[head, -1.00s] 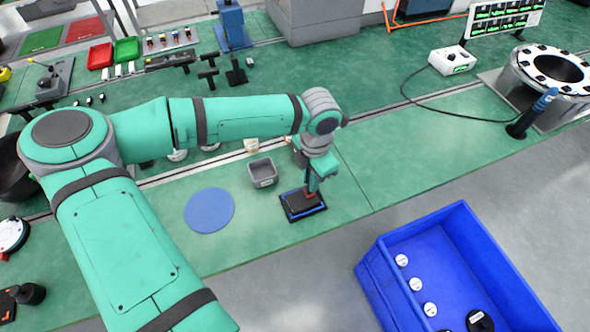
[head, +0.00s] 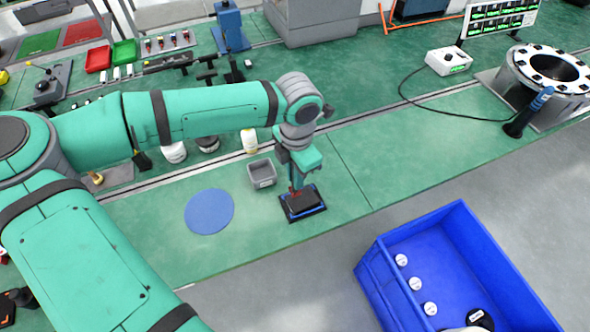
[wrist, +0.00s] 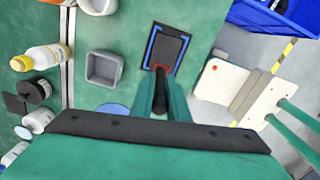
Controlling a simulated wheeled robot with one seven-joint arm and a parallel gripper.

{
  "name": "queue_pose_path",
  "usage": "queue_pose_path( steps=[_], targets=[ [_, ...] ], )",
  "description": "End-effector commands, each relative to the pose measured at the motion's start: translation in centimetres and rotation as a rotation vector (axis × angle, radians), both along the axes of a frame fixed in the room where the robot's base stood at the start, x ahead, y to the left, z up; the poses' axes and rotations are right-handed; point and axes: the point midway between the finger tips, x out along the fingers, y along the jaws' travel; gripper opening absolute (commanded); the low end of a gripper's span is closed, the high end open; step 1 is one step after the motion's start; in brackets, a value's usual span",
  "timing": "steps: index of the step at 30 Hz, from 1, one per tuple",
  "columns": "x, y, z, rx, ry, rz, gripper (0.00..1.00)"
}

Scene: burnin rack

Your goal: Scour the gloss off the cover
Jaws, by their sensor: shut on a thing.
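The cover (head: 291,212) appears to be the dark flat panel with blue edging on the green bench, right of a grey box. My gripper (head: 296,184) is above the panel, pointing down. In the wrist view my gripper (wrist: 160,92) is shut on a dark handle (wrist: 161,80) with red at its far end. A dark block lies over the panel beyond the handle. Its underside and its contact with the panel are hidden.
The grey open box (head: 262,174) and a flat blue disc (head: 209,211) lie left of the panel. A white bottle (head: 249,142) and several containers stand behind. A blue crate (head: 455,212) holding white and black round pieces is at lower right. Bench right of the panel is clear.

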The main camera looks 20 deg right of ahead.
Motion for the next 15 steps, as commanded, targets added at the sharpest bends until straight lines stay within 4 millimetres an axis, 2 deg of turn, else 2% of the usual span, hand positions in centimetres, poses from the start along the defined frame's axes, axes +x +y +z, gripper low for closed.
queue_pose_path(
  steps=[9,15],
  targets=[
    [-0.1,-0.4,2.7,0.001,-0.001,-0.007,0.00],
    [-0.2,-0.5,3.1,0.000,0.001,-0.009,0.00]
  ],
)
